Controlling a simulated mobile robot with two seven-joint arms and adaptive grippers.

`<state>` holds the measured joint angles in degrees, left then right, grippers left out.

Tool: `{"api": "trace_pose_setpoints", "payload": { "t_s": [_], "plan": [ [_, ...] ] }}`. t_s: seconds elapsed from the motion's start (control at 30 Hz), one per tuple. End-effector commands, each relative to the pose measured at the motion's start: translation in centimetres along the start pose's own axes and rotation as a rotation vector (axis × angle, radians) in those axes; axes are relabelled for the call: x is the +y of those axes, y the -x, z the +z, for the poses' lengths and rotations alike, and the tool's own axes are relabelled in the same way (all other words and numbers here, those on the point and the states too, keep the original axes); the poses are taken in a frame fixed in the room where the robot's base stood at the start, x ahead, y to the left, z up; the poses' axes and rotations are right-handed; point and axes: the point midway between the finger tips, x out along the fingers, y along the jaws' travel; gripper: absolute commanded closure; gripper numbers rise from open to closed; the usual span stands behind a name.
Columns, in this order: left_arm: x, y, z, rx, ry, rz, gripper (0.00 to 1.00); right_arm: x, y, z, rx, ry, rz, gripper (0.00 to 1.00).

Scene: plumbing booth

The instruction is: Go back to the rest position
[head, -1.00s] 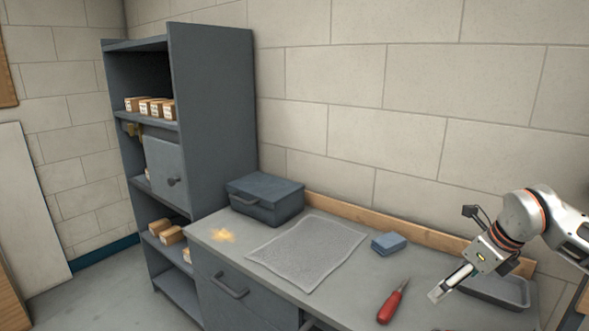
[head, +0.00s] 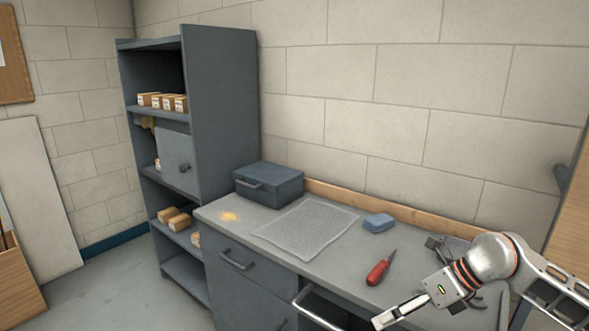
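My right gripper (head: 400,312) is at the lower right of the head view, its arm coming in from the right. It is in front of the workbench (head: 327,263), near an open drawer (head: 318,311). Its fingers look close together, but I cannot tell whether they are shut. I see nothing held in it. My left gripper does not show.
A red-handled tool (head: 379,270), a blue sponge-like block (head: 378,223), a grey mat (head: 306,229) and a dark blue box (head: 268,185) are on the bench. A grey shelf unit (head: 222,110) stands left of it. The floor (head: 112,298) at lower left is clear.

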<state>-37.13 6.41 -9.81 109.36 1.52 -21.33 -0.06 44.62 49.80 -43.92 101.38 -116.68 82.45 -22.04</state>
Motion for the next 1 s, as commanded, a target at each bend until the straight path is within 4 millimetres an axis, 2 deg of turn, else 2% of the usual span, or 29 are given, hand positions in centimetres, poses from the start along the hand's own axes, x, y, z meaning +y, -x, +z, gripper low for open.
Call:
{"api": "trace_pose_setpoints", "payload": {
  "t_s": [0.03, 0.1, 0.2, 0.3, 0.4, 0.47, 0.53, 0.67, 0.77, 0.87, 0.9, 1.0],
  "plan": [
    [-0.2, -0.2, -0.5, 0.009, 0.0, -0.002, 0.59, 2.6, -2.1, -0.3, -0.034, -0.03, 0.097, 0.01],
    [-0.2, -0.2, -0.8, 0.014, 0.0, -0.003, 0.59, 6.1, -4.2, 0.0, -0.102, -0.087, 0.231, 0.01],
    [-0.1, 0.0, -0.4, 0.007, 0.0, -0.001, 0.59, 10.8, -6.2, 0.7, -0.219, -0.218, 0.431, 0.01],
    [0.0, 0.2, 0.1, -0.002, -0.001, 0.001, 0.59, 14.1, -6.9, 1.8, -0.346, -0.395, 0.61, 0.01],
    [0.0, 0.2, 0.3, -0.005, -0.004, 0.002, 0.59, 15.3, -6.8, 2.6, -0.475, -0.614, 0.757, 0.01],
    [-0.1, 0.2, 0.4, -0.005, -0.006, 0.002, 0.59, 15.0, -6.8, 2.8, -0.552, -0.763, 0.827, 0.01],
    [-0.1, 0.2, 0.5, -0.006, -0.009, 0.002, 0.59, 13.8, -6.8, 2.6, -0.637, -0.953, 0.894, 0.01],
    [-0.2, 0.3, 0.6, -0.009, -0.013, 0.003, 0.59, 9.8, -7.7, 0.1, -0.785, -1.341, 0.959, 0.01],
    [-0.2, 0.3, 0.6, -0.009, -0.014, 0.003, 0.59, 6.0, -9.3, -4.0, -0.882, -1.666, 0.959, 0.01],
    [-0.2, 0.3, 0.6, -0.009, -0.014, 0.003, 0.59, 2.8, -11.7, -10.2, -0.959, -2.005, 0.911, 0.01],
    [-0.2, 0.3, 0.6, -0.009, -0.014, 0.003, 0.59, 1.8, -12.6, -13.0, -0.981, -2.131, 0.88, 0.01],
    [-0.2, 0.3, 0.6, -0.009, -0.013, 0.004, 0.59, 0.6, -14.9, -19.7, -1.017, -2.408, 0.791, 0.01]
  ]
}}
